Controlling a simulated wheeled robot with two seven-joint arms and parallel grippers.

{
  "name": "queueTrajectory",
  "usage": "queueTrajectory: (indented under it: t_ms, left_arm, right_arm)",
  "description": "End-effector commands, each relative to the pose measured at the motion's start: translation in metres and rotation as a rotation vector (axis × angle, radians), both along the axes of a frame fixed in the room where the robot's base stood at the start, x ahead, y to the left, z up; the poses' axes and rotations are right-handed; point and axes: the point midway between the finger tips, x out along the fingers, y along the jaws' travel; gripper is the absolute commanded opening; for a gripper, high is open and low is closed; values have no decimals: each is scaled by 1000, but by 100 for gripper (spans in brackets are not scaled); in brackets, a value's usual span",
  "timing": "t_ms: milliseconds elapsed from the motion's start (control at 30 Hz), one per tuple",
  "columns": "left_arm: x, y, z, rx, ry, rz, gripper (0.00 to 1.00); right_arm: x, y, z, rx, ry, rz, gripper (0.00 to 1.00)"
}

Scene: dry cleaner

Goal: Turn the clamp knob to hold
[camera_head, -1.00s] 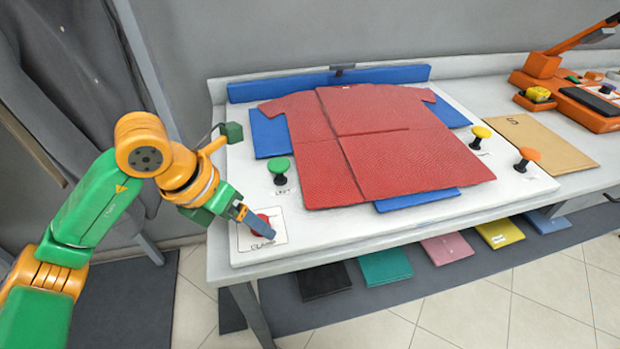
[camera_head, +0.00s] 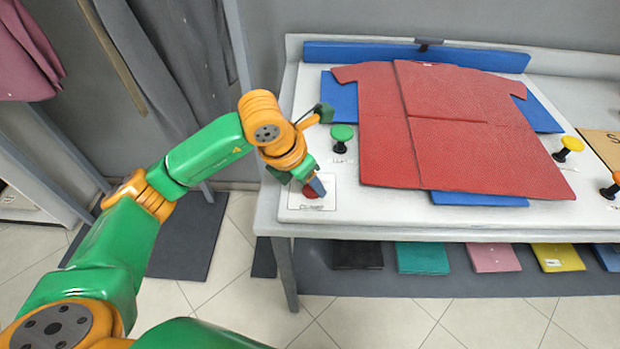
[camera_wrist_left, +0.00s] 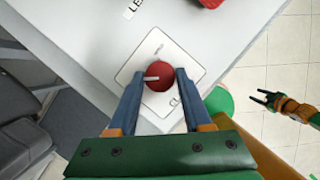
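The clamp knob is a red round knob with a white pointer bar, seen in the left wrist view (camera_wrist_left: 160,74) on a white square plate (camera_wrist_left: 136,82). The pointer bar lies toward the left in that view. My left gripper (camera_wrist_left: 160,72) has one blue finger on each side of the knob, and the knob fills the gap between the tips. In the head view the left gripper (camera_head: 318,188) covers most of the red knob (camera_head: 311,193). My right gripper (camera_wrist_left: 264,98) is at the right in the wrist view, fingers apart and empty.
A green knob (camera_head: 342,133) stands just behind the plate, and a yellow knob (camera_head: 571,145) and an orange knob are at the right. A red shirt (camera_head: 450,130) lies on the white table (camera_head: 400,217). Colored folded cloths lie on a shelf below.

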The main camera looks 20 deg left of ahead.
Motion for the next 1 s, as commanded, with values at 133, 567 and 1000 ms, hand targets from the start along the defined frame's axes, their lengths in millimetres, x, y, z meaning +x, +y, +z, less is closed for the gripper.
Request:
queueTrajectory:
  t_ms: [133,567,1000]
  left_arm:
    - [0,0,0,1,0,0,1]
    - [1,1,-2,-1,-2,-95,0]
    - [3,2,-1,-2,-2,-481,0]
  right_arm:
    - [1,-1,0,-2,-1,1,50]
    - [1,-3,-10,-4,-3,2,50]
    - [2,-2,-30,-4,-3,1,50]
